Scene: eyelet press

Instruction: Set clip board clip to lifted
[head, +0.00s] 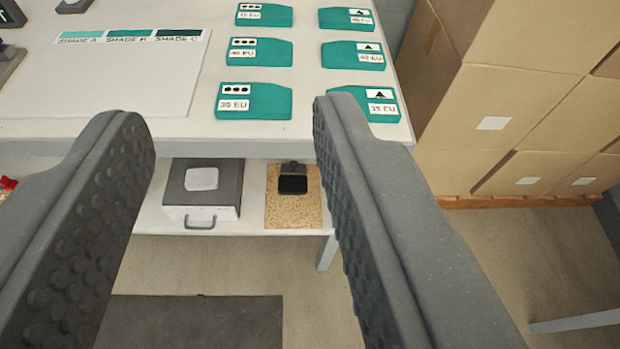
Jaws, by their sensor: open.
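The clip board (295,212) is a tan, speckled board lying on the lower shelf under the table, right of the grey drawer box. Its clip (292,184) is a dark piece at the board's far end, with a grey part behind it. I cannot tell from here whether the clip is lifted or down. My gripper (232,115) is open and empty. Its two grey, studded fingers reach in from the bottom left and bottom right, well apart. The clip board shows in the gap between them, close to the right finger in the picture, and nothing touches it.
A grey box with a handle (201,222) sits left of the board on the shelf (150,219). The white tabletop (207,120) overhangs behind, with several teal labelled pieces (253,102) and a shade card (110,85). Cardboard boxes (500,95) stand at right. A dark mat (200,320) lies on the floor.

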